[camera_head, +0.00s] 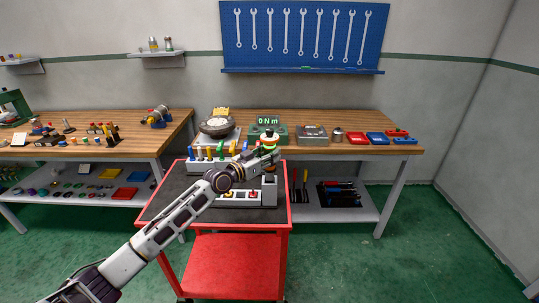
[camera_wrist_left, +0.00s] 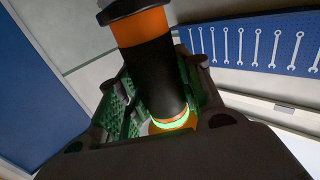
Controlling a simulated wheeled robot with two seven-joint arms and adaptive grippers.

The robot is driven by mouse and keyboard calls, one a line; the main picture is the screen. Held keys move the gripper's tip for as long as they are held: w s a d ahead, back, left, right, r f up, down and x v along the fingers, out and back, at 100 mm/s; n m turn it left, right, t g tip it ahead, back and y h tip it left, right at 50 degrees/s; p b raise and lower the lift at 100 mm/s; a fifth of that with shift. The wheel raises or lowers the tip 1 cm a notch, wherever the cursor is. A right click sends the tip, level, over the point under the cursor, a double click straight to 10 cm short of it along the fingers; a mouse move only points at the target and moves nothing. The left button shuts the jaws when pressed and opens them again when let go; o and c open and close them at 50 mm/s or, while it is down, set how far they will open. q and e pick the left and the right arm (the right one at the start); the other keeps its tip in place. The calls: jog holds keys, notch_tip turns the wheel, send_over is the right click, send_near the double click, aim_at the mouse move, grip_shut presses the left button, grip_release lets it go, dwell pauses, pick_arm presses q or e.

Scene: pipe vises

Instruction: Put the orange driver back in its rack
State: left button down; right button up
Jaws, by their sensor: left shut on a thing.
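The orange driver (camera_wrist_left: 147,50), with orange and black bands, stands nearly upright in my left gripper (camera_wrist_left: 160,112) in the left wrist view. A green glowing ring shows at its lower end, and its tip is hidden. In the head view the driver (camera_head: 269,141) shows small above my left gripper (camera_head: 266,158), which is shut on it over the right back part of the red cart. A pale rack (camera_head: 206,167) with several coloured handles stands on the cart to the left. I cannot tell which slot belongs to the driver. My right gripper is not in view.
A pale box with buttons (camera_head: 238,200) sits at the front of the red cart's dark top (camera_head: 165,203).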

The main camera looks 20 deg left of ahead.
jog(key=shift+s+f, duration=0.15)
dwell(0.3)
pick_arm(q)
jog(key=shift+f, duration=0.1)
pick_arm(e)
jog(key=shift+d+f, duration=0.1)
pick_arm(q)
jog(key=shift+f+b, duration=0.1)
jog(key=shift+b, duration=0.25)
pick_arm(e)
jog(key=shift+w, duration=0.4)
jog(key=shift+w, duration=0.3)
pick_arm(q)
jog(key=shift+f, duration=0.15)
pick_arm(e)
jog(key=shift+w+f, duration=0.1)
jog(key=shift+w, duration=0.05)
pick_arm(q)
jog(key=shift+f+b, duration=0.15)
jog(key=shift+b, duration=0.15)
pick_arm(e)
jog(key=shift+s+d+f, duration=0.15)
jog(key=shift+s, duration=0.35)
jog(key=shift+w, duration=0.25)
